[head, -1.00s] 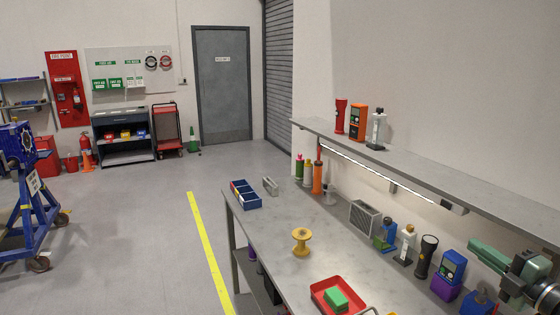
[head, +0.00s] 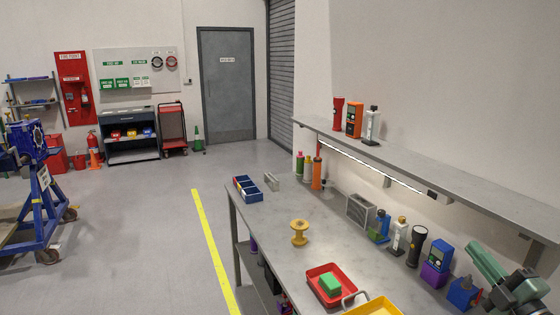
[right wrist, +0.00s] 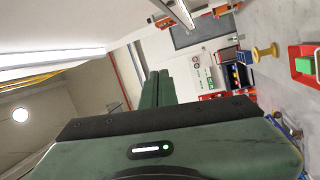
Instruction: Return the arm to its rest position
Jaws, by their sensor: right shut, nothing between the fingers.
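My right gripper (head: 487,268) is at the lower right of the head view, over the right part of the workbench (head: 262,222). Its green fingers are together with nothing between them, pointing up and to the left. In the right wrist view the shut fingers (right wrist: 157,90) stand in the middle, in free air. My left gripper is not in view.
A shelf (head: 440,198) runs along the wall behind the bench. A blue box (head: 437,256), a black flashlight (head: 416,246), a yellow spool (head: 299,232) and a red tray (head: 318,291) stand on the bench. The floor left of the bench is open.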

